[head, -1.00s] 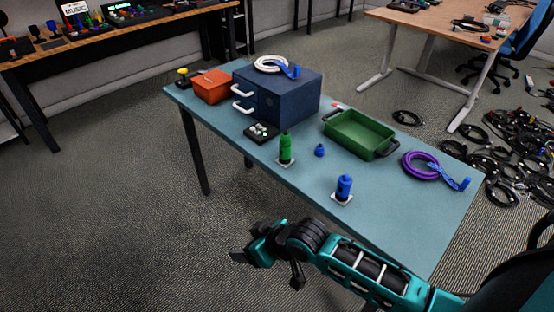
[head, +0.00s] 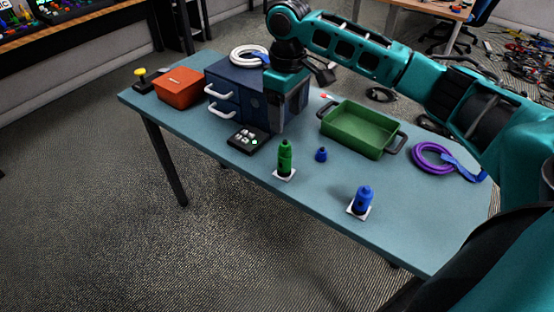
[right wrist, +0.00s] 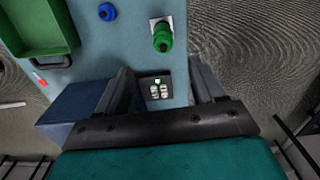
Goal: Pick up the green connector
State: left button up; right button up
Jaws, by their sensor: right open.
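The green connector (head: 285,158) stands upright on a small white square base near the table's front edge. It also shows in the right wrist view, at the top centre (right wrist: 162,37), beyond my fingertips. My right gripper (head: 280,122) points down in front of the blue drawer box, behind the connector and apart from it. In the right wrist view its two fingers (right wrist: 162,70) are spread with nothing held between them. My left gripper is not in view.
A blue connector (head: 363,200) stands to the right, and a small blue piece (head: 321,154) is close beside the green one. A black button box (head: 249,138) lies below my gripper. The blue drawer box (head: 235,92), green tray (head: 357,128) and purple cable (head: 432,157) stand behind.

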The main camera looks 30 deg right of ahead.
aim_at(285, 154)
jog(key=f, duration=0.2)
jog(key=f+b, duration=0.1)
jog(key=f, duration=0.3)
jog(key=shift+s, duration=0.25)
jog(key=f+b, duration=0.2)
jog(key=f, duration=0.4)
jog(key=shift+a+f, duration=0.15)
jog(key=shift+a, duration=0.05)
jog(key=c, duration=1.2)
jog(key=shift+c, duration=0.2)
